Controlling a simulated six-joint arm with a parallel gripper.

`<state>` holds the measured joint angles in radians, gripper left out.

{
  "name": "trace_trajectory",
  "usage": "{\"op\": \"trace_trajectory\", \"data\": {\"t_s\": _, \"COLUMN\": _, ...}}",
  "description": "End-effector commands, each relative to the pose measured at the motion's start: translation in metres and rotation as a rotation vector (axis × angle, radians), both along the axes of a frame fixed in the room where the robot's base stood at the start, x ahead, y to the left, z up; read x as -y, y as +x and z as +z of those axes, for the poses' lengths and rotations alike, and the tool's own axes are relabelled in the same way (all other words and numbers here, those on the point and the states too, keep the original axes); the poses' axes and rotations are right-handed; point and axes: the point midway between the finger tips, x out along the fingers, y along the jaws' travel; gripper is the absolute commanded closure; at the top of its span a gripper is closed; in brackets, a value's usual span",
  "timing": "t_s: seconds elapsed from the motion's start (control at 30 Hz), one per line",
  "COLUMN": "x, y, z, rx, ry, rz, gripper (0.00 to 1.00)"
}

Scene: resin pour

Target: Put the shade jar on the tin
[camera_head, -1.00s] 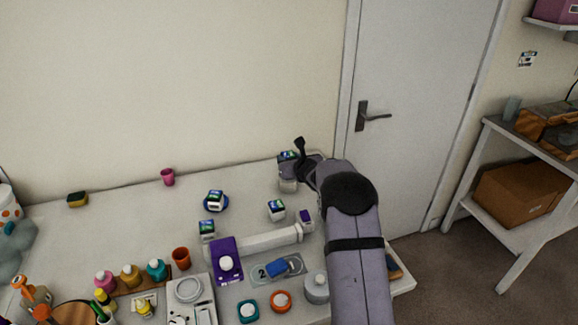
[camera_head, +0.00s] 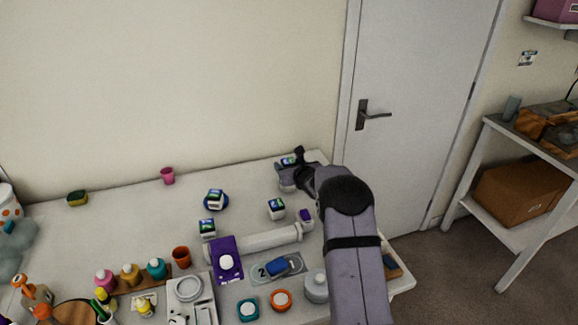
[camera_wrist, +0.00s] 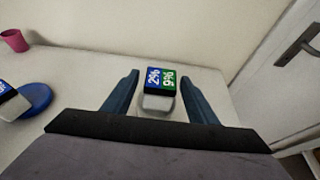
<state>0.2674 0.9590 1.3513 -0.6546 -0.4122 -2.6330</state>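A small jar with a square blue-and-green label reading 2% and 9% (camera_wrist: 160,80) stands at the back right of the table. It also shows in the head view (camera_head: 289,161), partly hidden by my gripper. A pale grey rounded form shows under its label; I cannot tell whether it is the jar's body or a tin beneath. My gripper (camera_wrist: 158,92) is open, one finger on each side of the jar, with gaps to both. Similar jars stand at the middle (camera_head: 277,209) and left (camera_head: 207,228). Another jar (camera_head: 215,196) sits on a round blue piece (camera_head: 222,205).
A purple device (camera_head: 226,262) and a long pale bar (camera_head: 270,239) lie in front. An orange cup (camera_head: 181,257), round containers (camera_head: 281,300) and bottles (camera_head: 156,269) crowd the near edge. A pink cup (camera_head: 167,176) stands at the back. The table's back left is mostly clear.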

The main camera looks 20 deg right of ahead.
Motion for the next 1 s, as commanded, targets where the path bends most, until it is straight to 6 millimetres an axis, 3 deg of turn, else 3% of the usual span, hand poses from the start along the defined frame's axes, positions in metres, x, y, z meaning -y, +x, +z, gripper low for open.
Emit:
{"op": "trace_trajectory", "data": {"t_s": 0.47, "x": 0.0, "y": -0.006, "z": 0.004, "rx": -0.001, "ry": 0.0, "rz": -0.001, "gripper": 0.47}}
{"op": "trace_trajectory", "data": {"t_s": 1.0, "x": 0.001, "y": -0.075, "z": 0.033, "rx": 0.002, "ry": -0.001, "rz": -0.002, "gripper": 0.47}}
